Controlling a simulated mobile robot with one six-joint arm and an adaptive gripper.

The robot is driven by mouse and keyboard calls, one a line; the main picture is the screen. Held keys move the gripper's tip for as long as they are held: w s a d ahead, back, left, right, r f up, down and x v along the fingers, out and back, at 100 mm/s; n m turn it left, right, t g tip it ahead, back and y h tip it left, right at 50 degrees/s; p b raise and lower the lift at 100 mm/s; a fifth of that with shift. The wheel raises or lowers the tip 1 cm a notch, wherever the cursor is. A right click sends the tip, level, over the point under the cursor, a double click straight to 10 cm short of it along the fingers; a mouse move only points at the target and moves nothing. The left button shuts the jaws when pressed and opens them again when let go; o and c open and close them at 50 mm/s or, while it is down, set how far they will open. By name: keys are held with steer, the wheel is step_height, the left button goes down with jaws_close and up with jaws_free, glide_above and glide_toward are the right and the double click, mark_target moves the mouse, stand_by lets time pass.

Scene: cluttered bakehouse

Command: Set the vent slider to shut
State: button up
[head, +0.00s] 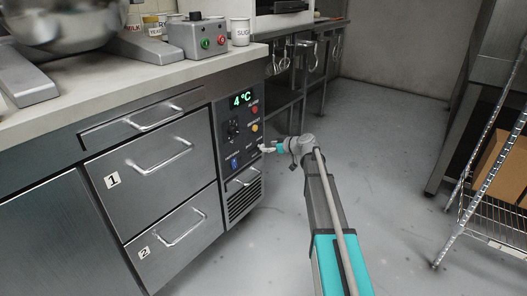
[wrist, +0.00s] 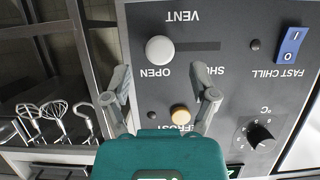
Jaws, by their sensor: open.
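The vent slider's round white knob (wrist: 160,49) shows in the wrist view, where the panel lettering is upside down. It sits at the left end of its dark slot (wrist: 200,46), by the word OPEN. The slot runs right toward the word SHUT, partly hidden by a finger. My gripper (wrist: 167,82) is open and empty, its fingertips apart and just short of the knob in the picture. In the head view my gripper (head: 268,149) is at the right side of the control panel (head: 227,120); I cannot make out the knob there.
The orange defrost button (wrist: 181,114) lies between my fingers. A blue fast chill switch (wrist: 291,46) and a black temperature dial (wrist: 261,138) are to the right. Hanging whisks (wrist: 54,110) are at left.

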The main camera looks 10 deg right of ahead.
mark_target(261, 147)
steer(key=shift+b+x, duration=0.45)
steer(key=shift+x, duration=1.25)
steer(key=shift+a, duration=0.1)
jaws_close()
